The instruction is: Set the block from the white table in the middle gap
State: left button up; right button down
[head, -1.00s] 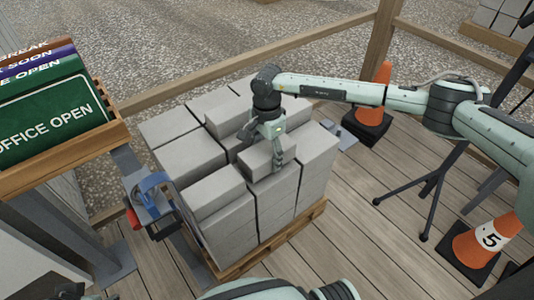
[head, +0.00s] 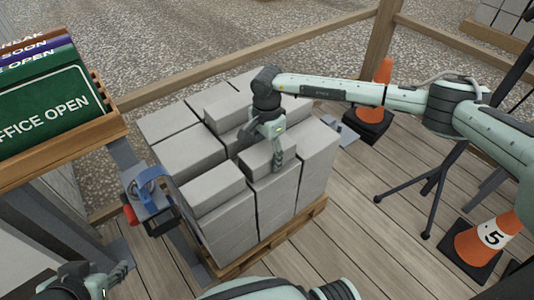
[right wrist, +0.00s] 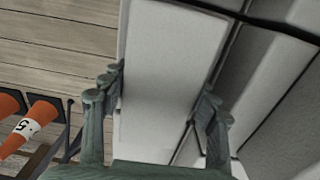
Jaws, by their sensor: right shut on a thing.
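The grey block (head: 258,158) is held in my right gripper (head: 270,152), at the front of the pallet stack between a front-left block (head: 213,187) and a right-hand block (head: 311,141). In the right wrist view the block (right wrist: 168,65) lies between the two fingers of the gripper (right wrist: 162,100). Its underside is hidden, so I cannot tell whether it rests on the layer below. My left gripper (head: 112,281) is at the bottom left, away from the stack; its finger opening is unclear.
The stack stands on a wooden pallet (head: 272,240). A blue and red item (head: 148,188) is at its left, near the sign rack (head: 65,155). Orange cones (head: 383,85) (head: 485,240) and a black tripod (head: 432,190) stand right. Deck between is free.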

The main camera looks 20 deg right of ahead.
jog(key=shift+w+r, duration=0.1)
jog(key=c, duration=0.6)
grip_release()
jog(key=shift+c, duration=0.2)
jog(key=shift+o, duration=1.3)
notch_tip(320, 180, up, 12)
jog(key=shift+f, duration=0.1)
